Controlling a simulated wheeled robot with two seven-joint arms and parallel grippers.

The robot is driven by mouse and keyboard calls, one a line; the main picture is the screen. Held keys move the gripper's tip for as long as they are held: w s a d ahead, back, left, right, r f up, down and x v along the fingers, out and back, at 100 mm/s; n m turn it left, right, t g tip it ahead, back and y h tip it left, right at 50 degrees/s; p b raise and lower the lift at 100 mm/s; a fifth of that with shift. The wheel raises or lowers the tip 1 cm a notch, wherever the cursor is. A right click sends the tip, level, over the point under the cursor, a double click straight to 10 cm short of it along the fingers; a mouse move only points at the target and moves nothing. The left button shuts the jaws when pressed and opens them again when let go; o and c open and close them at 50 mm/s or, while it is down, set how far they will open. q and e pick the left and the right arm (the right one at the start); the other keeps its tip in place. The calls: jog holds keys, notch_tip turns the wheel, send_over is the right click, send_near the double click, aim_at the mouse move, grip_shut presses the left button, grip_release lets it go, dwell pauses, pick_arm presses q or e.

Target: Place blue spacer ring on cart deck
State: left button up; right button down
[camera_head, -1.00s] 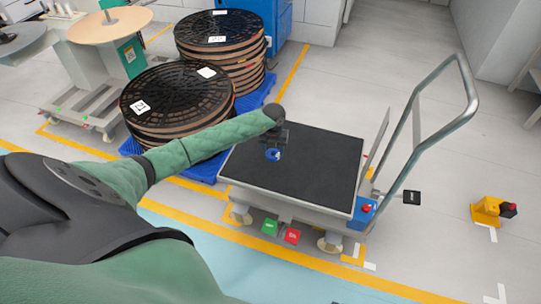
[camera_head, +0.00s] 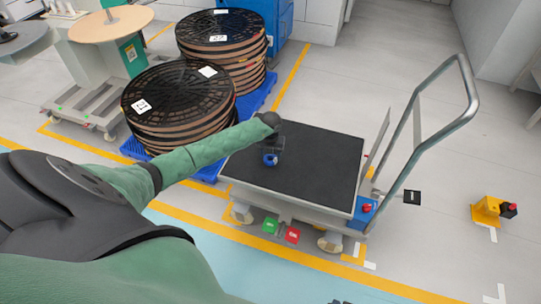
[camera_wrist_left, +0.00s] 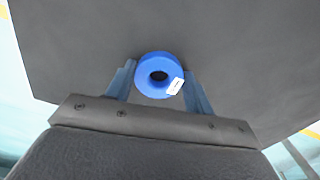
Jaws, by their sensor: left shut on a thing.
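The blue spacer ring (camera_wrist_left: 148,84) is a thick blue ring with a dark hole and a small white label. In the head view it shows as a small blue spot (camera_head: 270,160) over the cart deck. My left gripper (camera_head: 271,154) is shut on the ring, which sits between its two fingers in the left wrist view (camera_wrist_left: 159,84). The cart deck (camera_head: 320,165) is a flat black surface on a grey cart. The gripper and ring are over its left part; whether the ring touches the deck I cannot tell. My right gripper is not in view.
The cart's tall metal handle (camera_head: 470,90) rises at the right. Stacks of black reels (camera_head: 180,95) stand on a blue pallet (camera_head: 255,100) left of the cart. A yellow device (camera_head: 487,210) is on the floor at right. Most of the deck is clear.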

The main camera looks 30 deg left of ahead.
pick_arm(q)
jog(key=shift+f, duration=0.1)
jog(key=o, duration=1)
jog(key=shift+c, duration=0.2)
